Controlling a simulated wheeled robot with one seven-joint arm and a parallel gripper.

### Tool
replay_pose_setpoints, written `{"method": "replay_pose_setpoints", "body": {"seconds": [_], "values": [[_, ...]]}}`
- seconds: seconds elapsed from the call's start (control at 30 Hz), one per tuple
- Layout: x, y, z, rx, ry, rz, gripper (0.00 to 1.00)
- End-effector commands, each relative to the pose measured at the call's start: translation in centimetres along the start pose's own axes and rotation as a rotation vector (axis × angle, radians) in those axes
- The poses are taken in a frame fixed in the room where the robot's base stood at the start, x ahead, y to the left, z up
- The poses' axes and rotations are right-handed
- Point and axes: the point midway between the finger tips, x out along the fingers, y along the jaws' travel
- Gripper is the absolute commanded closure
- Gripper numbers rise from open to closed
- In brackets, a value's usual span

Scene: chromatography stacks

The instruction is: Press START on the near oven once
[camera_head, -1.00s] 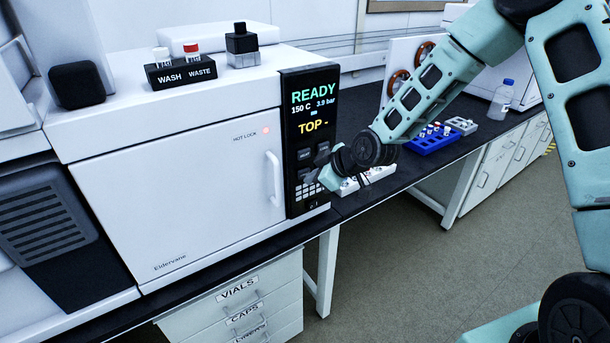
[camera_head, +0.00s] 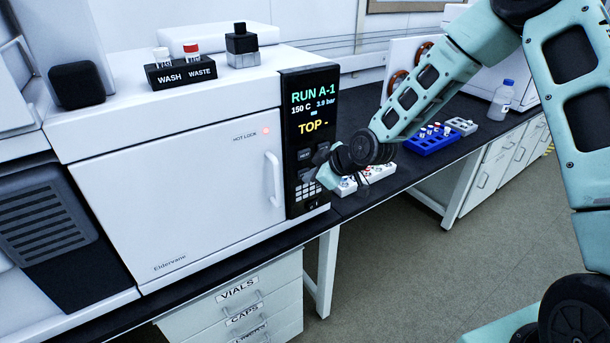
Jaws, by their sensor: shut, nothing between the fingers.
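The near oven (camera_head: 165,185) is a white box with a closed door and a vertical handle at its right side. Its black control panel (camera_head: 312,112) reads "RUN A-1", "150 C", "3.9 bar" and "TOP -". Dark buttons (camera_head: 304,155) and a keypad (camera_head: 306,190) sit below the display. My gripper (camera_head: 318,165) is shut and empty at the panel's right part, beside the upper buttons. It hides part of the button area, so I cannot read the START label or tell whether the fingertips touch a button.
A WASH/WASTE holder (camera_head: 180,73) and a dark bottle (camera_head: 242,47) stand on the oven. A white vial rack (camera_head: 375,173) lies on the bench behind my wrist. A blue rack (camera_head: 430,141) and a clear bottle (camera_head: 502,98) stand farther right. Floor is open in front.

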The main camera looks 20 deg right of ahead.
Motion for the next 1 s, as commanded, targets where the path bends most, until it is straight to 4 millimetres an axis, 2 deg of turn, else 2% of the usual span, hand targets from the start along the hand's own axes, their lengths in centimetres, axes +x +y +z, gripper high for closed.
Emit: {"method": "replay_pose_setpoints", "body": {"seconds": [0.43,1.0], "values": [[0.1,0.1,-0.1,0.0,0.001,0.001,1.0],[-1.1,-0.8,0.8,0.0,0.001,0.001,1.0]]}}
